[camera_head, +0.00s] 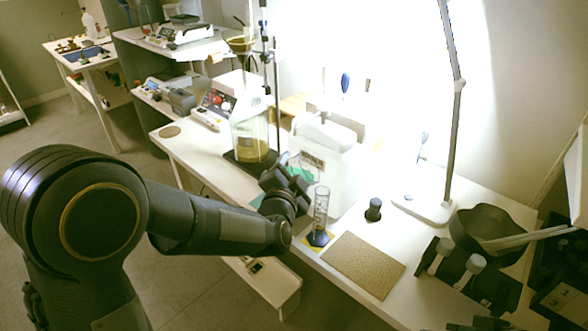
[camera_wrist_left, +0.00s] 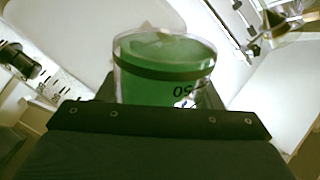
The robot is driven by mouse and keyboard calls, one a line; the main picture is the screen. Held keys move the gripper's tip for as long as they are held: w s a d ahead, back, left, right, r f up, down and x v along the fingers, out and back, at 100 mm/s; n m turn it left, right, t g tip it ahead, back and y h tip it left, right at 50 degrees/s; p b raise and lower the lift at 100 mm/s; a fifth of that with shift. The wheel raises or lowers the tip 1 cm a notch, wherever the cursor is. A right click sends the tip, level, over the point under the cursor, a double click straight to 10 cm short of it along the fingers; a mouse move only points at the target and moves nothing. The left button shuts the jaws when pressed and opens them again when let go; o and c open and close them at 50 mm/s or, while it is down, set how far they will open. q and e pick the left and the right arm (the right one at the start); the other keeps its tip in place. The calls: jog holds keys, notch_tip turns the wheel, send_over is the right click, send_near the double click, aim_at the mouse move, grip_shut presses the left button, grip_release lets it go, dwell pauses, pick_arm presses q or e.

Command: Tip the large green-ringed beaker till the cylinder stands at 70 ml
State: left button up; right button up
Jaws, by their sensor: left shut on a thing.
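My left gripper (camera_head: 290,186) is shut on the large beaker (camera_head: 302,165), a clear glass with green liquid, beside and slightly above the cylinder. In the left wrist view the beaker (camera_wrist_left: 164,72) fills the middle, with a dark green ring below its rim and dark markings. The dark gripper body hides its lower part. The measuring cylinder (camera_head: 321,206) is clear and slim, stands upright on a blue base, and is just right of the gripper. Its liquid level is too small to read. I cannot tell the beaker's exact tilt. My right gripper is not in view.
A brown mat (camera_head: 363,264) lies in front of the cylinder. A white container (camera_head: 325,160) stands close behind. A small dark bottle (camera_head: 374,209), a lamp base (camera_head: 425,208) and a dark bowl (camera_head: 490,232) are to the right. A vessel of yellowish liquid (camera_head: 250,140) stands behind the gripper.

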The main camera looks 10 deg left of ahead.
pick_arm(q)
jog(key=shift+f+m+p, duration=0.15)
jog(key=shift+m+p, duration=0.3)
jog(key=shift+m, duration=0.15)
dwell(0.3)
dwell(0.4)
jog(key=shift+f+m+p, duration=0.25)
jog(key=shift+m+p, duration=0.35)
dwell(3.0)
jog(key=shift+d+r+m+y+p, duration=0.1)
jog(key=shift+r+m+y+p, duration=0.15)
jog(key=shift+p, duration=0.4)
dwell(2.4)
